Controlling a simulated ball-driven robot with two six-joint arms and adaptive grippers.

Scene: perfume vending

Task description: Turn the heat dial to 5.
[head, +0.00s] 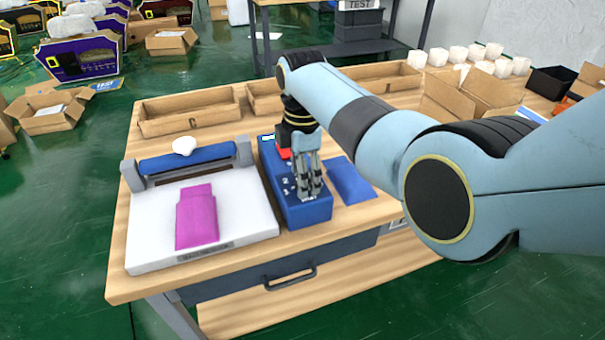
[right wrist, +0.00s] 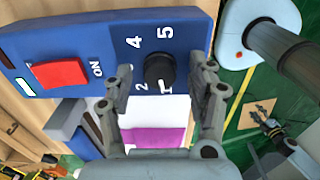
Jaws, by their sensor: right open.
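The heat dial (right wrist: 160,70) is a round black knob on the blue control box (head: 308,214), seen in the right wrist view. I cannot make out which number the knob points to. My right gripper (head: 308,190) is over the front end of the box. In the right wrist view its open fingers (right wrist: 166,76) stand on either side of the dial, with gaps between them and the knob. In the head view the gripper hides the dial. My left gripper is not in view.
A red switch (right wrist: 62,73) marked ON is on the same box. Left of the box is a white sealer base (head: 245,222) with a blue bar (head: 190,160) and a magenta pouch (head: 196,216). A blue pouch (head: 350,181) lies to the right. Wooden trays (head: 190,123) stand behind.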

